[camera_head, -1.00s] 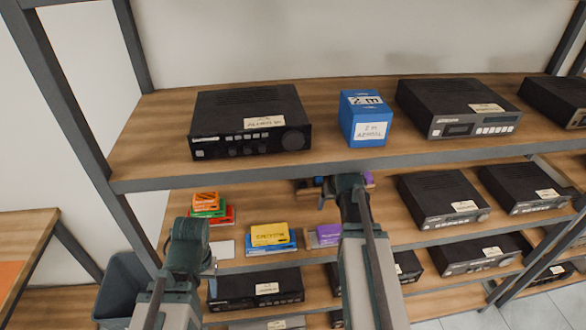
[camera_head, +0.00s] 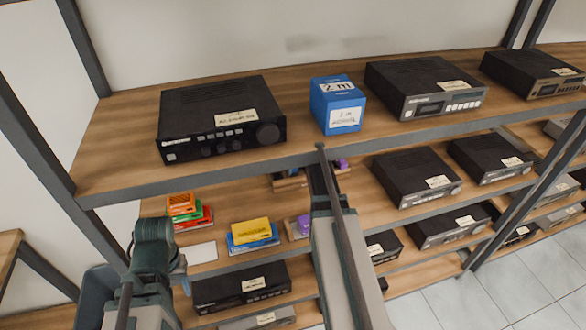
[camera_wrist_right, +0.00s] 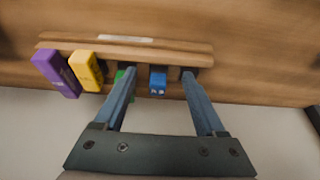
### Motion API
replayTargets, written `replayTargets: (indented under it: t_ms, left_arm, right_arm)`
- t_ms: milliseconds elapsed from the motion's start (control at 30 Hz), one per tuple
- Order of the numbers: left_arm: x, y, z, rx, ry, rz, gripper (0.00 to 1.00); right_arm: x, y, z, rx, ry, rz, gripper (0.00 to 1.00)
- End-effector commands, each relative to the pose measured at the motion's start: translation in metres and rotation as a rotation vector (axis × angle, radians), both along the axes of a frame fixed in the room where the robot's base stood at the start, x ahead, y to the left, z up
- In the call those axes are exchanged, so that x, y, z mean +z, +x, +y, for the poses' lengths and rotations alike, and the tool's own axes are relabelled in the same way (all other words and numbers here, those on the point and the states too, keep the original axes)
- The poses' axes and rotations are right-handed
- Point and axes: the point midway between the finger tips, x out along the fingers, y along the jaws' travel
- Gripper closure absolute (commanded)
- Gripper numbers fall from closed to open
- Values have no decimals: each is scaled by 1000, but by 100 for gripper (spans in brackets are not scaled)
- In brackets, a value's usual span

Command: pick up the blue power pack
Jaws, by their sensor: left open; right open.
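The small blue power pack (camera_wrist_right: 158,81) stands in a slotted wooden rack (camera_wrist_right: 205,55) in the right wrist view. My right gripper (camera_wrist_right: 159,74) is open, its fingers on either side of the blue pack, with no grip on it. A green pack (camera_wrist_right: 121,77) is partly behind the left finger. In the head view the rack (camera_head: 290,183) is on the middle shelf, and my right arm hides the blue pack there. My left gripper (camera_head: 155,255) is low at the left, holding nothing that I can see; its fingers are unclear.
Yellow (camera_wrist_right: 86,70) and purple (camera_wrist_right: 56,73) packs stand left in the rack. The upper shelf edge (camera_head: 240,168) runs above my right arm. A blue box (camera_head: 337,105) and black hi-fi units (camera_head: 220,115) stand on that shelf. Coloured stacked packs (camera_head: 252,234) lie left of my right arm.

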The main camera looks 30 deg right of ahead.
Motion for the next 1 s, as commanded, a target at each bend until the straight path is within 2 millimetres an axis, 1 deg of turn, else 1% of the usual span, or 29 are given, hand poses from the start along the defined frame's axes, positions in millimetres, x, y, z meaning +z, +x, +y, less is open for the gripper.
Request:
replayTargets:
  t_ms: [33,133,233,467,600,667,800,900,1000]
  left_arm:
    - [0,0,0,0,0,0,50]
    - [0,0,0,0,0,0,50]
    - [0,0,0,0,0,0,50]
    - [0,0,0,0,0,0,50]
    - [0,0,0,0,0,0,50]
    - [-12,0,0,0,0,0,50]
    - [-32,0,0,1,0,0,50]
    - [-43,0,0,2,0,0,50]
    - [-48,0,0,2,0,0,50]
  right_arm:
    - [0,16,-5,1,0,0,28]
    - [0,32,-8,0,0,0,28]
    - [0,38,-10,-1,-1,0,28]
    - [0,41,-10,0,-1,0,28]
    - [0,55,-14,0,0,0,28]
    - [-12,56,-14,0,-1,0,28]
    - [-31,63,-15,0,0,0,28]
    - [-43,68,-16,0,0,0,28]
    - [-48,70,-17,0,-1,0,28]
